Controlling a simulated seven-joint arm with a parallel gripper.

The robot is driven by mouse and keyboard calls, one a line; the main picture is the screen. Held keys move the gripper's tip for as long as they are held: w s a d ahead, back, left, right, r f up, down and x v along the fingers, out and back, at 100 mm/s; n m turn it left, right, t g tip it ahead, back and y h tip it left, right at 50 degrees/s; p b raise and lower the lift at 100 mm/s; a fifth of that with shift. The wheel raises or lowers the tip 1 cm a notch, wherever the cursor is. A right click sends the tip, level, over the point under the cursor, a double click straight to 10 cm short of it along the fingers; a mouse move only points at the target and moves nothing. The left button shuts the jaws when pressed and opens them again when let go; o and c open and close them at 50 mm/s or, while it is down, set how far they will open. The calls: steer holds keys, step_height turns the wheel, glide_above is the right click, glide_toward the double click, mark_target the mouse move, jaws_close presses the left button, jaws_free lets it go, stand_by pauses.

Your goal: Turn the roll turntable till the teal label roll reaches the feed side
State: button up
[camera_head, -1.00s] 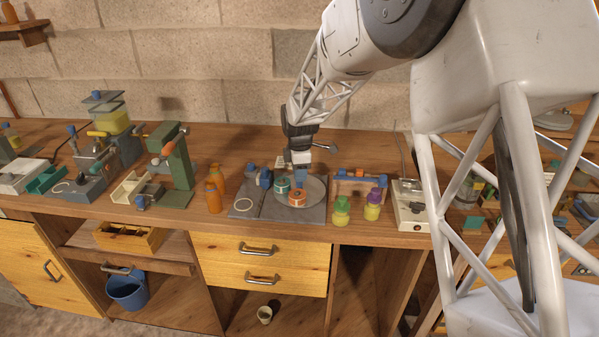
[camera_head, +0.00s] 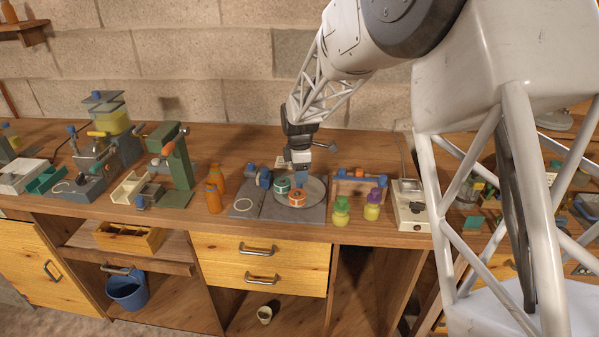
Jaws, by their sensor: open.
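The roll turntable is a round grey disc (camera_head: 317,190) on a dark grey base plate (camera_head: 280,214) at the middle of the bench. The teal label roll (camera_head: 282,186) stands at the left part of the disc. An orange label roll (camera_head: 297,198) stands at its front, just right of the teal one. My gripper (camera_head: 301,176) is open and points down over the disc, just behind the orange roll. Whether its fingertips touch anything is too small to tell. The back of the disc is partly hidden by my gripper.
A blue device (camera_head: 262,178) stands on the plate left of the disc. A green-capped bottle (camera_head: 341,211) and a purple-capped bottle (camera_head: 373,205) stand close on the right, before a small wooden rack (camera_head: 360,179). A white box (camera_head: 412,208) is beyond them.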

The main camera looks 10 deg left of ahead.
steer(key=shift+r, duration=3.75)
steer(key=shift+s+d+r, duration=0.3)
steer(key=shift+d+r, duration=0.1)
steer(key=s+d+r+m+t, duration=0.1)
steer(key=s+d+r+m, duration=0.4)
steer(key=s+d, duration=0.4)
steer(key=s+d+r+m, duration=0.5)
steer(key=s+d, duration=0.3)
steer(key=s, duration=0.2)
steer(key=s+d+m, duration=0.3)
steer(key=s, duration=0.5)
steer(key=s+d+f+m+t, duration=0.1)
steer(key=s+d+m, duration=0.2)
steer(key=s, duration=0.6)
steer(key=s+d+f+m, duration=0.1)
steer(key=s+d+m, duration=0.2)
steer(key=s+m, duration=0.2)
steer(key=s, duration=0.3)
steer(key=shift+s+d+t, duration=0.2)
steer(key=shift+d+t, duration=0.05)
steer(key=shift+t, duration=0.05)
